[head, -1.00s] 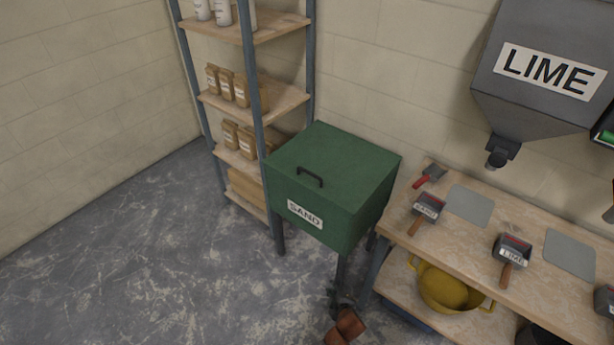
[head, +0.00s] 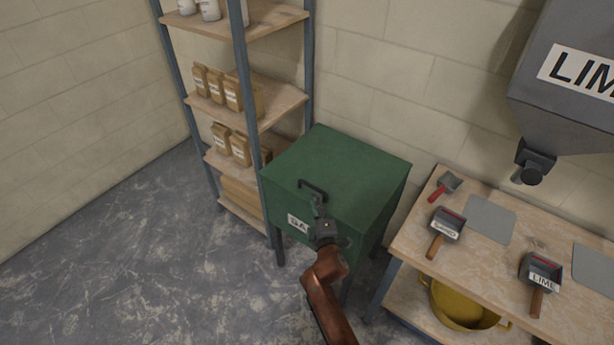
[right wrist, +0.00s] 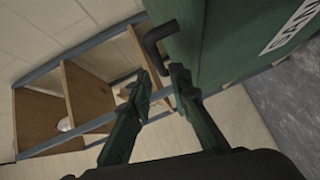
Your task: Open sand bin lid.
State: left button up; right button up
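The green sand bin (head: 345,215) stands on legs between the shelf and the workbench. Its lid (head: 345,160) is shut. A dark handle (head: 306,185) sits at the front edge of the lid. My right gripper (head: 318,202) is just in front of the handle and hides part of the SAND label (head: 297,223). My left gripper is not in view.
A shelf rack (head: 225,120) with paper bags stands to the left of the bin. On the right, a workbench (head: 490,265) holds scoops, with a yellow tub (head: 462,308) below. The lime hopper (head: 570,115) hangs above the bench. The floor at left is clear.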

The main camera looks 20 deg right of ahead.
aim_at(311, 185)
jog(key=w, duration=0.2)
jog(key=w+b, duration=0.1)
jog(key=w, duration=0.1)
jog(key=w+f+b, duration=0.1)
jog(key=w, duration=0.2)
jog(key=shift+d, duration=0.35)
jog(key=shift+w, duration=0.4)
jog(key=shift+w+d, duration=0.1)
jog(key=shift+w, duration=0.25)
grip_shut()
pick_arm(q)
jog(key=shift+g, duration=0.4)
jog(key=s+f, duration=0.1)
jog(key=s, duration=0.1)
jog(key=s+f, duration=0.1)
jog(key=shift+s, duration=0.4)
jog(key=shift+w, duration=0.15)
